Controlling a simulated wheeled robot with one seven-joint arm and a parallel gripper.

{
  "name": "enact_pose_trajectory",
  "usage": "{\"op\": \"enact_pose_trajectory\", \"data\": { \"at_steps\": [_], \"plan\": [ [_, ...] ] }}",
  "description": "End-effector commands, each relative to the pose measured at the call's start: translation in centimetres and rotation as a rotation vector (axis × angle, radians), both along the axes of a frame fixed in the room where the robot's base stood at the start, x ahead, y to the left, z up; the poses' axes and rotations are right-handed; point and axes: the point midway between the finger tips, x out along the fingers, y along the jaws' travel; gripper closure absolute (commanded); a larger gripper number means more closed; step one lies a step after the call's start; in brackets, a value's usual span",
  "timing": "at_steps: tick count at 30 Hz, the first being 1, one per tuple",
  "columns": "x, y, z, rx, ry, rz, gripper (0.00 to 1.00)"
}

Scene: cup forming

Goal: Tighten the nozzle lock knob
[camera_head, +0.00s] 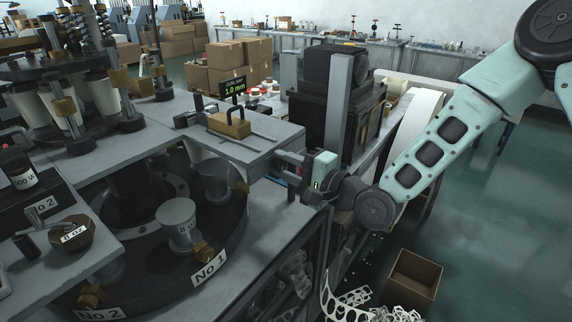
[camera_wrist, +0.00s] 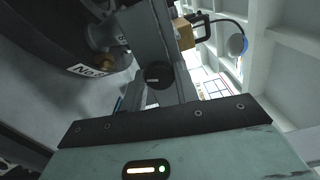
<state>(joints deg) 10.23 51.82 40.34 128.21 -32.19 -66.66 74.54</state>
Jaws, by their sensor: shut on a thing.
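My gripper (camera_head: 281,168) is at the front right edge of the grey machine top, its fingers pointing left at the edge. In the wrist view my gripper (camera_wrist: 160,76) has its two grey fingers either side of a dark round knob (camera_wrist: 158,74), and it is shut on it. The knob seems to be the nozzle lock knob; no label on it is readable. In the head view the knob is hidden by the fingers and the table edge.
A brass block with a black handle (camera_head: 229,125) sits on the machine top, beside a small display (camera_head: 233,88) reading 1.0 mm. Below is a round turret (camera_head: 150,262) with cups. An open cardboard box (camera_head: 413,277) and white scrap lie on the floor at right.

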Motion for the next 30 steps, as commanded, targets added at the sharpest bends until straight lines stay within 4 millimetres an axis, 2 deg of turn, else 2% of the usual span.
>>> {"op": "enact_pose_trajectory", "data": {
  "at_steps": [18,19,21,30],
  "plan": [
    [0.12,-0.11,0.0,0.028,0.035,-0.004,0.93],
    [0.12,-0.11,0.0,0.028,0.035,-0.004,0.67],
    [0.11,-0.09,0.0,0.028,0.035,-0.003,0.48],
    [-0.01,-0.12,-0.04,0.028,0.036,-0.001,0.48]
  ]
}}
